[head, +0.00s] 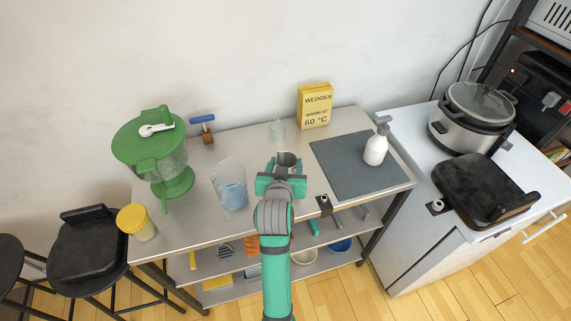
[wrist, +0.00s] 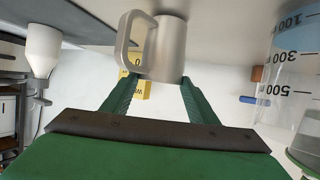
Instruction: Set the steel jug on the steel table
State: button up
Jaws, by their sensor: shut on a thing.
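The steel jug (head: 288,160) is a small grey metal cup with a side handle. My gripper (head: 281,174) is shut on it, over the middle of the steel table (head: 262,148). In the wrist view, which is upside down, the jug (wrist: 165,48) sits at the tips of the green fingers (wrist: 158,84), with its handle to the left. The jug looks roughly upright and close to the tabletop. I cannot tell whether its base touches the table.
A yellow box (head: 315,106) is at the back. A dark mat (head: 345,172) and soap bottle (head: 376,146) are right. A green-lidded dispenser (head: 150,140) is left.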

jog(key=shift+f, duration=0.15)
jog(key=o, duration=1.6)
jog(key=shift+c, duration=0.2)
jog(key=v, duration=1)
jog(key=shift+s, duration=0.4)
jog(key=shift+a, duration=0.1)
grip_shut()
